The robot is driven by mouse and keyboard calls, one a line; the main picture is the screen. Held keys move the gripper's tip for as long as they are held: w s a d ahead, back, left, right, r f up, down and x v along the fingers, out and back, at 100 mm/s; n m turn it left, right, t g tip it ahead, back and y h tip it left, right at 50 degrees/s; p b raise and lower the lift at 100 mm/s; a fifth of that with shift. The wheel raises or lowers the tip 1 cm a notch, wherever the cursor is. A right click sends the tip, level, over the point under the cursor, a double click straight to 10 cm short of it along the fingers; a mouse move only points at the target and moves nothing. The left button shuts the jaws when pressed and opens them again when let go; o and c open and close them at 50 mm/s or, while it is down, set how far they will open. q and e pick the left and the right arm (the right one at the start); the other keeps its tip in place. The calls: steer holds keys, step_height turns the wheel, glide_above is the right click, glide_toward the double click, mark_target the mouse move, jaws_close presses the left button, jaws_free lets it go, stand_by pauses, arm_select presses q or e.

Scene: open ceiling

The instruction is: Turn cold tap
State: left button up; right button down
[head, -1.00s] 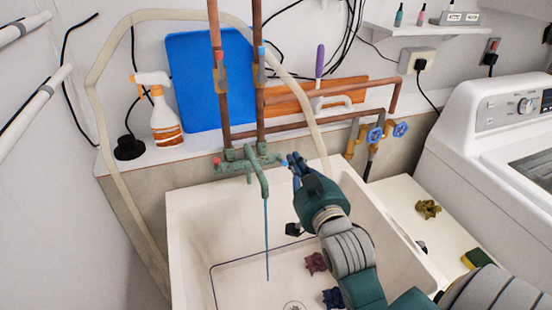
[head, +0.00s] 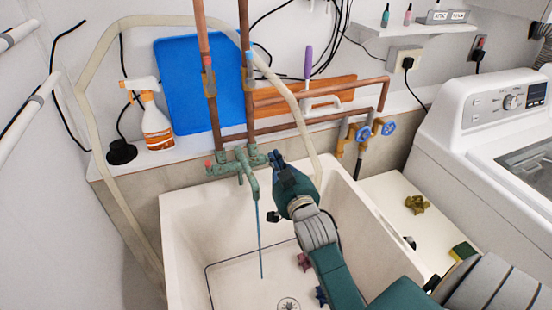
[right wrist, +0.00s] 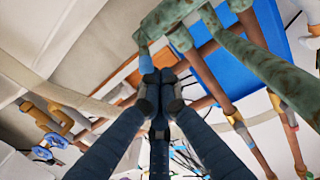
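The green, worn faucet (head: 238,165) hangs over the white sink, and a thin blue stream (head: 260,235) falls from its spout. A red knob (head: 208,164) is on its left end. The blue cold tap handle (right wrist: 144,40) shows in the right wrist view just past my fingertips. In the head view my right gripper (head: 276,160) is at the faucet's right end and hides that handle. Its fingers (right wrist: 160,78) are together at or touching the handle; I cannot tell whether they grip it. My left gripper is not in view.
Copper pipes (head: 249,90) rise behind the faucet, and a beige hose (head: 296,110) passes close to my gripper. Blue valve wheels (head: 388,127) are to the right. A spray bottle (head: 156,122) stands on the ledge. The sink (head: 185,225) is open below.

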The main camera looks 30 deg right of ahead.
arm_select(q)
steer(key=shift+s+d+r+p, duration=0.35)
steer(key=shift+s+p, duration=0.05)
arm_select(e)
steer(key=f, duration=0.1)
steer(key=s+f, duration=0.1)
steer(key=f, duration=0.1)
steer(key=shift+s+a, duration=0.15)
steer(key=shift+s, duration=0.1)
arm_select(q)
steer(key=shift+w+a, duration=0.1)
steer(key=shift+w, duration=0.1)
